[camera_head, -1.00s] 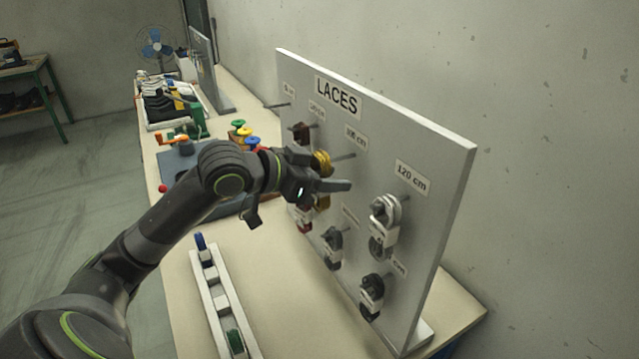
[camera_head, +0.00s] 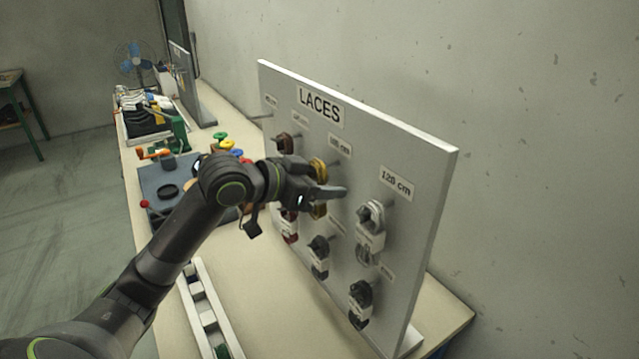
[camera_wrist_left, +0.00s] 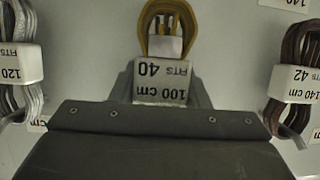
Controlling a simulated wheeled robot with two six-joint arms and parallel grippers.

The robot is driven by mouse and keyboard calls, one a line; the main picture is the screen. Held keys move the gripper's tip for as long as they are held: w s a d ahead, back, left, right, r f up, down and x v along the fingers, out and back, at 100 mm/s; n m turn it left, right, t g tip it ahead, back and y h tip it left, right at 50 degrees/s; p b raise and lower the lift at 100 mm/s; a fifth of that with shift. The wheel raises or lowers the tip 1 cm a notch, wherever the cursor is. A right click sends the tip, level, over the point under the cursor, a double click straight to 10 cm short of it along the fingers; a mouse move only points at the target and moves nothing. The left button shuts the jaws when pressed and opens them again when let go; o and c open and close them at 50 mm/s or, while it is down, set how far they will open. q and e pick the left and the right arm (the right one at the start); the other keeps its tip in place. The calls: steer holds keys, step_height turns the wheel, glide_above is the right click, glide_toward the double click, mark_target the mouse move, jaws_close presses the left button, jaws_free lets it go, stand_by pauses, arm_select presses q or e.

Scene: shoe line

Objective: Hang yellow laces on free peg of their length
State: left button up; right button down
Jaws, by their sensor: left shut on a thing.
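The yellow laces (camera_head: 318,169) are a looped bundle in a white paper band. In the left wrist view the yellow loop (camera_wrist_left: 150,28) shows above the band (camera_wrist_left: 162,82), which reads 100 cm, upside down. My left gripper (camera_head: 318,192) is shut on the bundle at the front of the lace board (camera_head: 420,190). The loop is close below the board's 100 cm label (camera_head: 340,146). The peg there is hidden behind the laces and gripper, so I cannot tell whether the loop is around it. My right gripper is not in view.
Grey-white laces (camera_head: 371,218) hang under the 120 cm label, right of my gripper. Brown laces (camera_head: 284,142) hang to its left. Dark and red laces hang lower. A white rack (camera_head: 205,310) lies on the bench, with bare bench between it and the board.

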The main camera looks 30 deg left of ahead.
arm_select(q)
steer(key=shift+f, duration=0.15)
steer(key=o, duration=1.1)
steer(key=shift+w+a+f, duration=0.1)
steer(key=shift+a, duration=0.05)
steer(key=shift+c, duration=0.2)
